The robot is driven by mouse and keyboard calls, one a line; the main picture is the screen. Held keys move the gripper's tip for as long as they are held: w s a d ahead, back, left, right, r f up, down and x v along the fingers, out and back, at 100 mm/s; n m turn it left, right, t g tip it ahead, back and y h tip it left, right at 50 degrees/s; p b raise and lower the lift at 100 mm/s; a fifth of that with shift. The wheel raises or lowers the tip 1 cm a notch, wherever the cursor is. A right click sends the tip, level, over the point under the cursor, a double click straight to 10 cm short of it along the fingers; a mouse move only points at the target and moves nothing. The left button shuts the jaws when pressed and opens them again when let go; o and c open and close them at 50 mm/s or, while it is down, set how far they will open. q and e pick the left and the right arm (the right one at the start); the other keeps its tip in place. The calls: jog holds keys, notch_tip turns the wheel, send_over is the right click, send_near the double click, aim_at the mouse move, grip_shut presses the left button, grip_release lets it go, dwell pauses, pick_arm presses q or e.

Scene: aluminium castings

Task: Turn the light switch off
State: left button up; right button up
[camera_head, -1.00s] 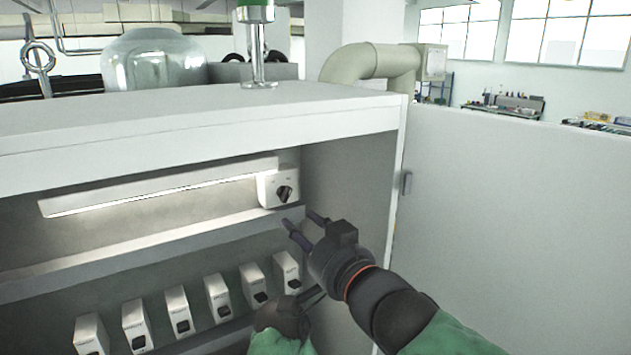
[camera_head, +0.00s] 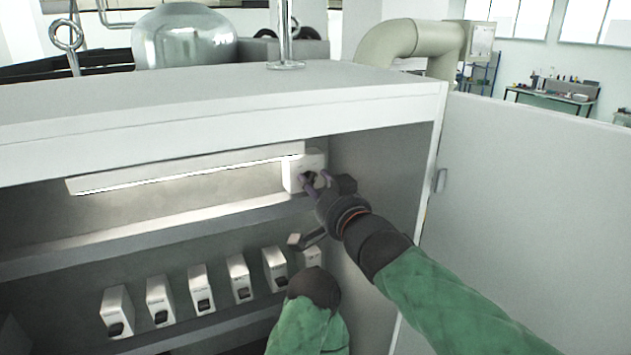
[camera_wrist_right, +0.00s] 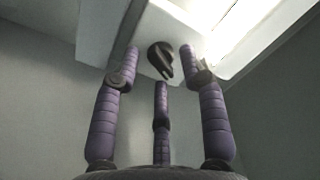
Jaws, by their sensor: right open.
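The light switch is a small white box (camera_head: 290,176) with a black rotary knob, fixed at the right end of a lit strip lamp (camera_head: 190,172) inside the cabinet. In the right wrist view the switch box (camera_wrist_right: 105,28) has its black knob (camera_wrist_right: 160,58) turned at a slant. My right gripper (camera_head: 315,180) is open, its purple fingers spread around the knob. In the wrist view, the right gripper (camera_wrist_right: 161,75) shows a gap between its fingers and the knob; contact is not clear. My left gripper (camera_head: 302,240) is lower, before the shelf; its jaws are unclear.
Several white box-like units (camera_head: 198,290) stand in a row on the lower shelf. The cabinet's right side wall (camera_head: 375,190) and open door (camera_head: 540,200) lie close to my right arm.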

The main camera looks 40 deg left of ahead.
jog(key=shift+w+a+f, duration=0.15)
jog(key=shift+w+a, duration=0.35)
jog(key=shift+s, duration=0.1)
jog(key=shift+c, duration=1.4)
jog(key=shift+s, duration=0.1)
grip_shut()
